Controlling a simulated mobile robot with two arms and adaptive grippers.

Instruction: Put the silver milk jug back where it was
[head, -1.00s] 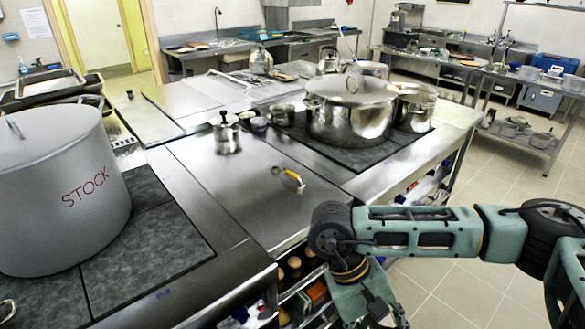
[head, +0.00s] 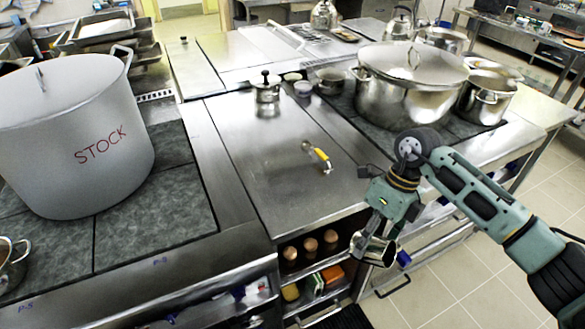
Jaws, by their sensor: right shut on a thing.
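The silver milk jug (head: 376,252) is in my right gripper (head: 378,232), in front of the counter's front edge at the right of the open shelves. It hangs below the level of the worktop and looks slightly tilted. My right gripper is shut on it, and the fingers partly hide its upper part. My left gripper is not in view.
A small lidded pot (head: 266,87) stands farther back. A large STOCK pot (head: 75,140) is at left, a lidded stockpot (head: 408,85) at right.

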